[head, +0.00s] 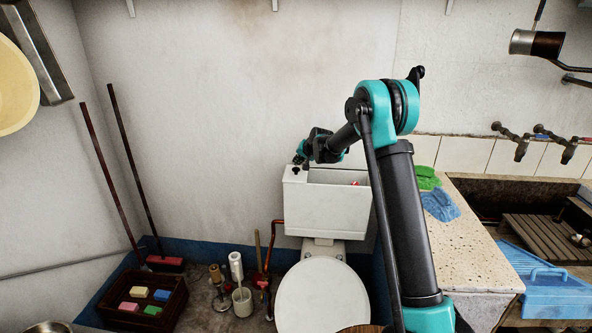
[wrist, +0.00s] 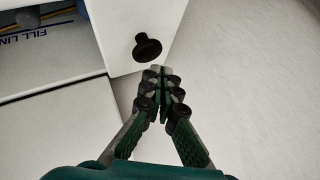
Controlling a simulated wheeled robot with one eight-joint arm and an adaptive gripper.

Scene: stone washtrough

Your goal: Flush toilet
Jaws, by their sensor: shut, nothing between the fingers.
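The toilet has a white cistern (head: 318,211) against the back wall and a white round lid (head: 322,298) lying down over the bowl. The cistern is partly open on top; its inside with a blue "FILL LINE" mark (wrist: 28,36) shows in the wrist view. A round black knob (wrist: 147,47) sits on the white top at one end of the cistern; it is a small dark spot in the head view (head: 295,170). My gripper (wrist: 161,72) is shut and empty, its fingertips close beside the knob. Whether they touch it I cannot tell. In the head view my gripper (head: 299,160) is just above the knob.
A stone counter (head: 465,255) with green (head: 427,178) and blue gloves (head: 440,205) stands right of the toilet. Brushes (head: 236,265), an orange pipe (head: 273,240) and a crate of sponges (head: 125,304) stand at left. Wall above the cistern is clear.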

